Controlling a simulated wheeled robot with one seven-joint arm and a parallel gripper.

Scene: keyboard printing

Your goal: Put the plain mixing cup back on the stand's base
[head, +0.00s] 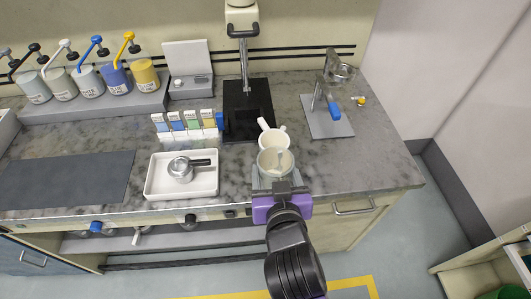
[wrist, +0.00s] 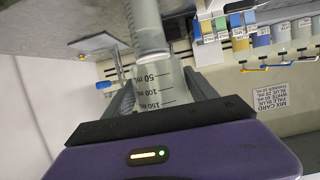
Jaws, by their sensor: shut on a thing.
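My gripper (head: 278,188) is shut on a pale, see-through mixing cup (head: 275,164) without a handle. In the wrist view this cup (wrist: 150,92) carries volume marks, and my gripper's fingers are on both sides of it. A white cup (head: 271,139) with a handle at its upper left is just behind it in the head view; its lower part is hidden. The stand (head: 243,18) rises at the back, above its black base (head: 245,105). The base lies behind and left of both cups, and most of its top is bare.
A white tray (head: 152,188) holding a metal part with a black handle lies left of the cups. Color cards (head: 186,122) stand behind the tray. Several pump bottles (head: 115,78) line the back left.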

